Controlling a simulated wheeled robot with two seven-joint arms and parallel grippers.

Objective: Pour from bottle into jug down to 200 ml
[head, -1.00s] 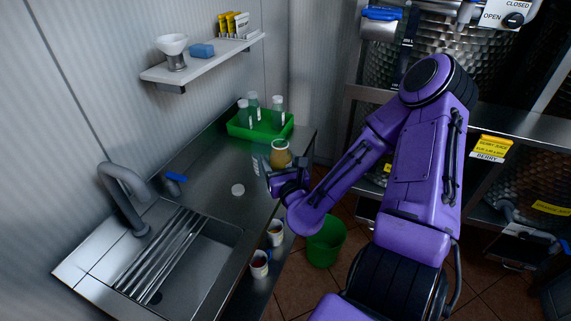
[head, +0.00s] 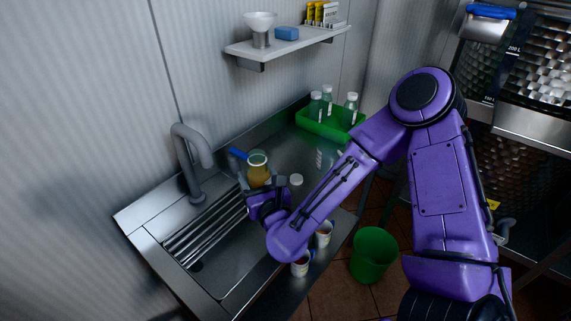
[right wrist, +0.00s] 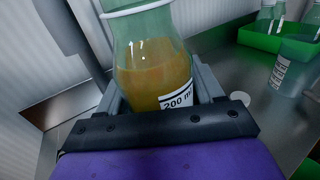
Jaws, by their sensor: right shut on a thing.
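My right gripper (head: 262,200) is shut on a clear glass bottle (head: 257,170) of cloudy amber liquid. It holds the bottle roughly upright over the counter edge of the sink. In the right wrist view the bottle (right wrist: 152,65) has a white "200 ml" label (right wrist: 177,101) low on its side, and the liquid surface stands above that label. A clear vessel with a white scale label, perhaps the jug (right wrist: 288,76), stands on the counter near the green crate; in the head view it is faint (head: 319,159). My left gripper is not in view.
The sink (head: 235,262) with a ribbed drainer and a grey tap (head: 190,160) lies at left. A white round cap (head: 296,180) lies on the counter. A green crate (head: 311,125) holds several bottles. Cups (head: 323,236) and a green bin (head: 373,255) are below.

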